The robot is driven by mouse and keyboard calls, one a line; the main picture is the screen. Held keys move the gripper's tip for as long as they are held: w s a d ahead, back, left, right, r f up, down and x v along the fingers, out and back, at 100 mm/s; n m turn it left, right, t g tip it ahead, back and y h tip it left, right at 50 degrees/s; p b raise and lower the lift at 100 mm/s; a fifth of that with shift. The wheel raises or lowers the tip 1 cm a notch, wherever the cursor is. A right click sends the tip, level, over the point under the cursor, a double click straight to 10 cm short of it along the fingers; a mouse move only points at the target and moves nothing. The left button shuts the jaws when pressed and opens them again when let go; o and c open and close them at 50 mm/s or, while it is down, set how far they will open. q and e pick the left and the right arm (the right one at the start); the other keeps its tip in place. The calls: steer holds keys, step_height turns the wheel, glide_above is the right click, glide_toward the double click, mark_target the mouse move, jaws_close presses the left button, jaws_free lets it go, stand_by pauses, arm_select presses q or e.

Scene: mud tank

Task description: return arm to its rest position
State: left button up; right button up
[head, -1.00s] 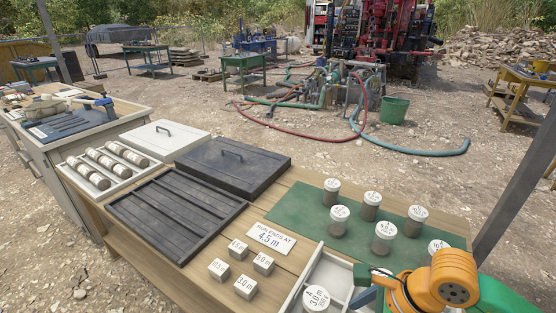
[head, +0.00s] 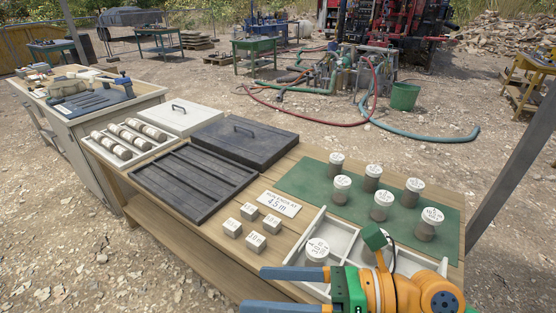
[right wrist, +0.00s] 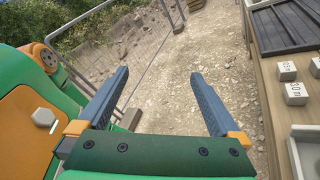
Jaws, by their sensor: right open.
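My right gripper (head: 252,290) is in the lower part of the head view, beside the table's front edge. Its two blue-grey fingers point left and are spread apart with nothing between them. My orange and green right arm spans the bottom right, in front of the white divided tray (head: 322,216), and hides part of it. In the right wrist view the open fingers (right wrist: 160,72) have bare gravel ground beyond them, and the table's edge is to their right. My left gripper is not in view.
A lidded jar (head: 317,249) stands in the tray. Several more stand on the green mat (head: 300,180). Small marked blocks (head: 249,211), a sign (head: 280,203) and a dark grooved tray (head: 180,195) are further left. Gravel ground (head: 100,260) in front is free.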

steer(key=w+d+r+m+t+y, duration=0.3)
steer(key=w+r+m+t, duration=0.2)
steer(key=r+m+t, duration=0.55)
steer(key=w+d+f+m+t+h, duration=0.5)
steer(key=d+m+t+h, duration=0.4)
steer(key=m, duration=0.7)
steer(key=w+d+f+m+g+h, duration=0.1)
steer(key=d+f+m+g+h, duration=0.55)
steer(key=f+m+h, duration=0.5)
steer(key=s+f+m+g+y, duration=0.2)
steer(key=s+f+m+g, duration=0.4)
steer(key=s+f+g, duration=0.9)
steer(key=s+f+t, duration=0.1)
steer(key=s+f, duration=0.2)
steer(key=f, duration=0.8)
steer(key=s+f+t, duration=0.1)
steer(key=s+f, duration=0.2)
steer(key=f, duration=0.8)
steer(key=s+d+f+g, duration=0.1)
steer(key=s+f, duration=0.8)
steer(key=s, duration=0.2)
steer(key=shift+s+f+n+h, duration=0.15)
steer(key=shift+s+n+h, duration=0.15)
steer(key=shift+h, duration=0.05)
